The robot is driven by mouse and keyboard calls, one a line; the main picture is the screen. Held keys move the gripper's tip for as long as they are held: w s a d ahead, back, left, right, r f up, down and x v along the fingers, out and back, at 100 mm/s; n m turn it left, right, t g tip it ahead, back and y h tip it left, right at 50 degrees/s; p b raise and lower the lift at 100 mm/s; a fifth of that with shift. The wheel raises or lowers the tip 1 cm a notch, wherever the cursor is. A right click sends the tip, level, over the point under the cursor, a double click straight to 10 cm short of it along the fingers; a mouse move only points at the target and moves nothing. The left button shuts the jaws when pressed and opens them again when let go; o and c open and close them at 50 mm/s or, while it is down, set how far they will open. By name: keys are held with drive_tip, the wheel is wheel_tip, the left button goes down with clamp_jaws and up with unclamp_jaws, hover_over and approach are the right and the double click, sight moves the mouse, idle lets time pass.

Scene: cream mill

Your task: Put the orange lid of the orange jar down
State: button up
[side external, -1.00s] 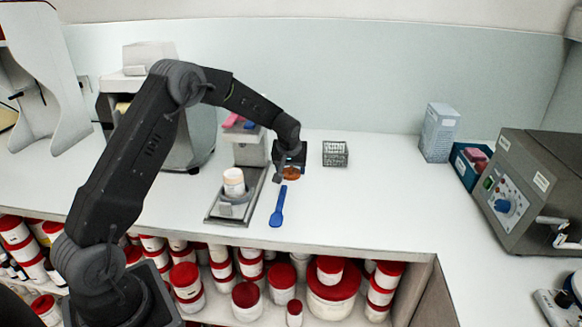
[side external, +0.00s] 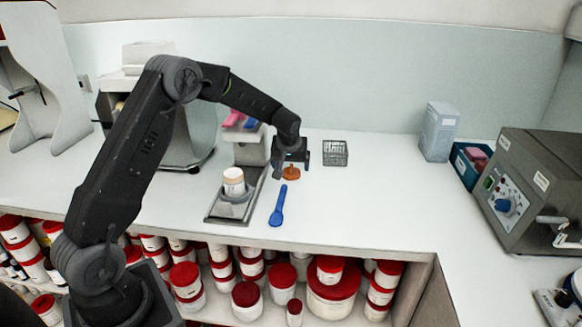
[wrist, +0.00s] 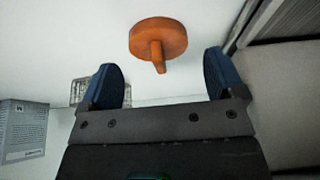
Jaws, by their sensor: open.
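The orange lid (side external: 291,173) lies on the white counter behind the blue spoon, with its knob up. It also shows in the wrist view (wrist: 158,38), apart from the fingers and beyond their tips. My gripper (side external: 291,160) is open and empty just above the lid; its two blue-tipped fingers show spread in the wrist view (wrist: 163,75). The jar (side external: 233,182), pale with an orange-brown band, stands open on the mill's holder to the left of the lid.
The blue spoon (side external: 278,206) lies in front of the lid. A wire rack (side external: 335,153) stands to the right of my gripper. The mill stand (side external: 250,150) is close on the left. The counter right of the spoon is clear up to the grey machine (side external: 535,190).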

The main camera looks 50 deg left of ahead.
drive_tip(key=s+d+r+m, duration=0.1)
drive_tip(key=s+d+r, duration=0.4)
drive_tip(key=r, duration=0.3)
drive_tip(key=s+d+r+m, duration=0.1)
drive_tip(key=s+d+r, duration=0.3)
drive_tip(key=r, duration=0.4)
drive_tip(key=s+d+m+h, duration=0.1)
drive_tip(key=s+d, duration=0.3)
drive_tip(key=s, duration=0.4)
drive_tip(key=s+d+r+m+t+h, duration=0.1)
drive_tip(key=s+d+m, duration=0.2)
drive_tip(key=s, duration=0.5)
drive_tip(key=s+d+m+t+h, duration=0.1)
drive_tip(key=s+d+m, duration=0.2)
drive_tip(key=s+d, duration=0.2)
drive_tip(key=s, duration=0.3)
drive_tip(key=shift+d+r, duration=0.2)
drive_tip(key=shift+d, duration=0.05)
